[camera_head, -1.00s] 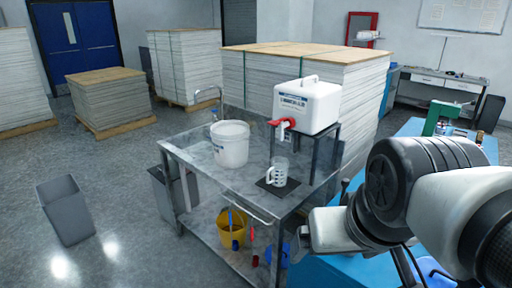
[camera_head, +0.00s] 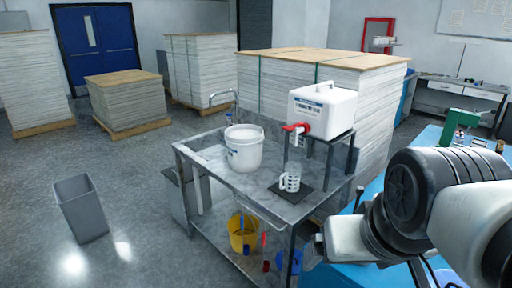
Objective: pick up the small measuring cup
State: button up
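A small clear measuring cup (camera_head: 290,181) with a handle and white markings stands upright on a dark mat (camera_head: 303,193) on the metal-topped cart (camera_head: 218,163). It is below and slightly left of the red tap (camera_head: 297,128) of a white canister (camera_head: 325,108). My arm comes in from the right. The part at its far end, perhaps my gripper (camera_head: 313,251), shows at the lower middle, in front of the cart's right side and well below the cup. The fingers cannot be made out, so I cannot tell whether they are open or shut.
A white bucket (camera_head: 244,148) stands left of the cup. The canister sits on a dark stand behind it. A yellow bucket (camera_head: 243,231) is on the lower shelf. A grey bin (camera_head: 81,209) stands on open floor at left. Tall sheet stacks (camera_head: 372,95) stand behind the cart.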

aim_at(292, 175)
jog(key=i+j, duration=0.15)
jog(key=j, duration=0.15)
jog(key=i+j+z, duration=0.15)
jog(key=j, duration=0.15)
jog(key=i+j, duration=0.1)
jog(key=j, duration=0.2)
jog(key=i+j+z, duration=0.15)
jog(key=j, duration=0.15)
jog(key=i+j+z, duration=0.1)
jog(key=j, duration=0.25)
jog(key=i+j+z, duration=0.15)
jog(key=j, duration=0.2)
jog(key=i+j+z, duration=0.1)
jog(key=j, duration=0.25)
jog(key=i+j+z, duration=0.5)
jog(key=i+j, duration=0.25)
jog(key=u, duration=0.2)
